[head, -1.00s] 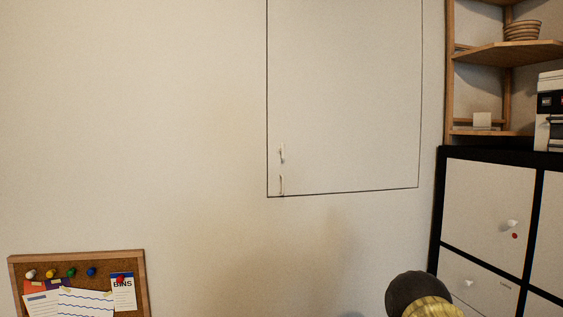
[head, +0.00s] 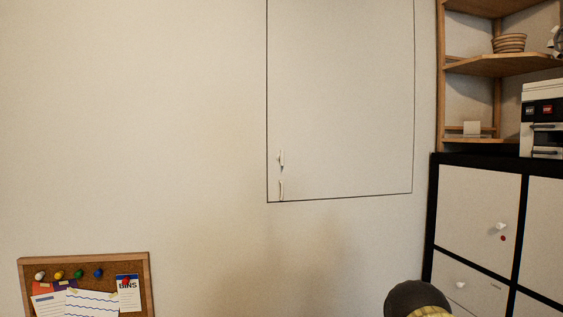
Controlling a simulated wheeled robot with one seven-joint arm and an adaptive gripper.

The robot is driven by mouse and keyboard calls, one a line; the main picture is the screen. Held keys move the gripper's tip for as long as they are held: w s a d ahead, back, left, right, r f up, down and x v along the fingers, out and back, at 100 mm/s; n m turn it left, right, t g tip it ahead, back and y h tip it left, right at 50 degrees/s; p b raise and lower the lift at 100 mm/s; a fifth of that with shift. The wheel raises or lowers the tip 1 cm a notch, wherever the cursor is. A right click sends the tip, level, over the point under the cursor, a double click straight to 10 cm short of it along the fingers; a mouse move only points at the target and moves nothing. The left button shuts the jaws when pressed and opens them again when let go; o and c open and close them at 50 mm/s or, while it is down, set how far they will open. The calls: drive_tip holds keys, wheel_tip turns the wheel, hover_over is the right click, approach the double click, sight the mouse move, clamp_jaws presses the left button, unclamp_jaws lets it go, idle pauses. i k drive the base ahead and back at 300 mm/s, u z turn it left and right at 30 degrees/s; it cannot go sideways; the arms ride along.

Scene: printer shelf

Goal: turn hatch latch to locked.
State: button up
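A white hatch (head: 345,95) is set in the pale wall, outlined by a thin dark seam, and its door lies flush with the wall. Two small white fittings sit near its lower left corner, an upper one (head: 281,160) and a lower one (head: 281,190). Both look upright, but they are too small to tell which is the latch or which way it is set. My gripper is not in view. A dark rounded part with yellow below it (head: 418,300) shows at the bottom edge, right of centre, well below the hatch.
A cork board (head: 84,262) with pins and papers is at the lower left. A black-framed cabinet with white doors (head: 478,205) stands at the right, with a wooden shelf (head: 500,66) and a printer-like machine (head: 543,115) above. The wall left of the hatch is bare.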

sight(280, 157)
drive_tip(key=z, duration=0.3)
drive_tip(key=k, duration=0.15)
drive_tip(key=u, duration=0.6)
drive_tip(key=i, duration=1)
drive_tip(key=z, duration=0.45)
